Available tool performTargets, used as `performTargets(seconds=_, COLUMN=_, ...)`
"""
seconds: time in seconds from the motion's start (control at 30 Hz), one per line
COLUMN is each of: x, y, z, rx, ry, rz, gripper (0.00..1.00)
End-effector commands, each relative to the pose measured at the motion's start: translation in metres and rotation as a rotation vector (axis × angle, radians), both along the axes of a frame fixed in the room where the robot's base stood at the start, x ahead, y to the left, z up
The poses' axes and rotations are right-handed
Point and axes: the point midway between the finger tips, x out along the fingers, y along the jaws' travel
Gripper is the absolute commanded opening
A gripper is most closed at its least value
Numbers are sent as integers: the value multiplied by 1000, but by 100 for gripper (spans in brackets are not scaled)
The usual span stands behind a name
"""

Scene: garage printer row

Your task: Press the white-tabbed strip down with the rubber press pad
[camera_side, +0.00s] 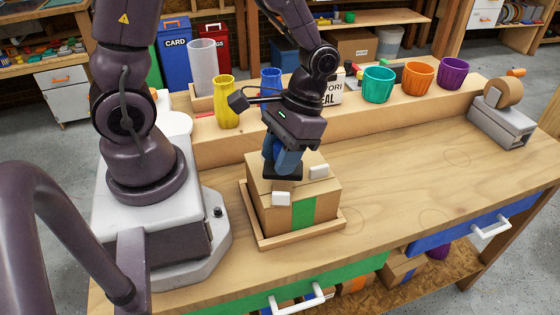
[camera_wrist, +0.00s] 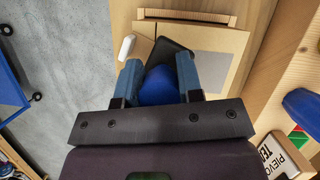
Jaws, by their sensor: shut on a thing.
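My gripper (camera_side: 284,158) is shut on the blue handle (camera_wrist: 158,88) of the rubber press pad; its blue fingers sit on both sides of the handle. The black pad (camera_side: 283,174) is at the top of the cardboard box (camera_side: 265,211), slightly tilted in the side view. I cannot tell whether it touches. One white tab (camera_side: 281,198) hangs at the box's front edge below a brown strip, just in front of the pad. The wrist view shows one white tab (camera_wrist: 127,45) left of the pad; the strip is mostly hidden.
The box stands in a shallow wooden tray (camera_side: 300,238), with a green band (camera_side: 302,210) on its front. Behind, a raised ledge holds a yellow vase (camera_side: 227,103) and several coloured cups. A tape dispenser (camera_side: 502,115) stands far right. The bench right of the box is clear.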

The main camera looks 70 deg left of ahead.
Motion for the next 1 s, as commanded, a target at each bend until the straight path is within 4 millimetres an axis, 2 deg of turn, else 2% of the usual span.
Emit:
performTargets(seconds=0.6, x=1, y=0, z=49, rx=-1, ry=-3, rz=-1, gripper=0)
performTargets(seconds=1.0, x=0, y=0, z=54, rx=-1, ry=0, rz=-2, gripper=0)
